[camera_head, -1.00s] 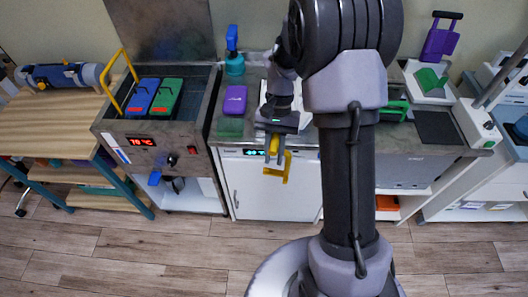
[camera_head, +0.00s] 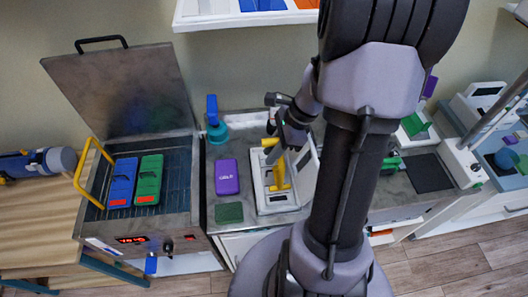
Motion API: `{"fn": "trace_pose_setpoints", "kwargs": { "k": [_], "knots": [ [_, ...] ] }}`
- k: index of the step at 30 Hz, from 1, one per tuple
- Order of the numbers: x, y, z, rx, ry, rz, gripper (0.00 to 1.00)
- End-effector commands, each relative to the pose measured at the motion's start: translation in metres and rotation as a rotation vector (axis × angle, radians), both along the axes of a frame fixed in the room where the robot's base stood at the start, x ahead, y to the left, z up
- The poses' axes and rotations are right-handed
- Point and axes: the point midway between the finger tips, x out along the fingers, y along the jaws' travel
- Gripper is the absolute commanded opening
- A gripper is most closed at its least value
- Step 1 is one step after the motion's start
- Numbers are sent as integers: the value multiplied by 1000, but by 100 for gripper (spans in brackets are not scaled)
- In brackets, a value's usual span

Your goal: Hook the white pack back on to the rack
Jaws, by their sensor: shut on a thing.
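My gripper (camera_head: 276,151) is shut on a yellow bracket-shaped piece (camera_head: 278,173), held over or against a white flat device (camera_head: 268,202) on the counter; contact is unclear. No separate white pack can be made out. A blue pack (camera_head: 122,182) and a green pack (camera_head: 149,178) sit side by side in the open tank (camera_head: 182,180) at the left. A yellow handle (camera_head: 83,165) rises at the tank's left side; I cannot tell whether it belongs to the rack. My arm hides part of the counter to the right.
The tank's raised lid (camera_head: 120,95) stands behind it. A white shelf (camera_head: 230,20) hangs above.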

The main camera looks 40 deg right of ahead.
Motion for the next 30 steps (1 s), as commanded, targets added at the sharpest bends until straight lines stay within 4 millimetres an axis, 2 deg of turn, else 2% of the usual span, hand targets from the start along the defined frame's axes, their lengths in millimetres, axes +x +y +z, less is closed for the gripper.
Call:
{"fn": "trace_pose_setpoints", "kwargs": {
  "k": [5,30],
  "knots": [
    [-1,-1,-8,1,0,-12,0],
    [-1,-1,-92,1,0,-9,0]
  ]
}}
